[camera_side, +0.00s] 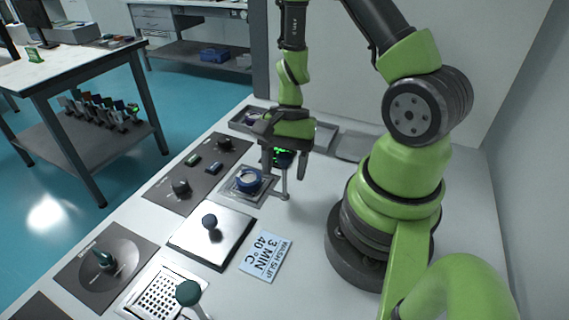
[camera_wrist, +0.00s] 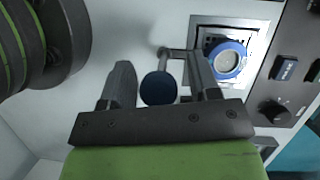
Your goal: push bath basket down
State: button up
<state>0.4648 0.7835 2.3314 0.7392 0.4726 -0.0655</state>
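The bath (camera_side: 262,197) is a square metal-rimmed well, also in the wrist view (camera_wrist: 200,32). The bath basket shows as a blue ring with a pale round centre (camera_side: 249,180), at the right in the wrist view (camera_wrist: 227,60). A thin metal arm and rod (camera_side: 285,188) stand at the basket's side. A dark blue round knob (camera_wrist: 158,88) lies between my fingers, beside that arm. My gripper (camera_side: 283,170) is open and points down over the knob. In the wrist view my gripper (camera_wrist: 160,68) shows gaps on both sides of the knob.
A dark panel (camera_side: 200,175) with knobs and switches lies left of the bath. A plate with a dark knob (camera_side: 209,222), a perforated tray (camera_side: 165,293) and a wash slip (camera_side: 266,256) lie in front. A shallow grey tray (camera_side: 322,138) is behind.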

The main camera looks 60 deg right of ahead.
grip_shut()
jog(key=shift+f, duration=1.55)
jog(key=shift+o, duration=0.2)
grip_release()
jog(key=v, duration=1)
jog(key=shift+c, duration=0.2)
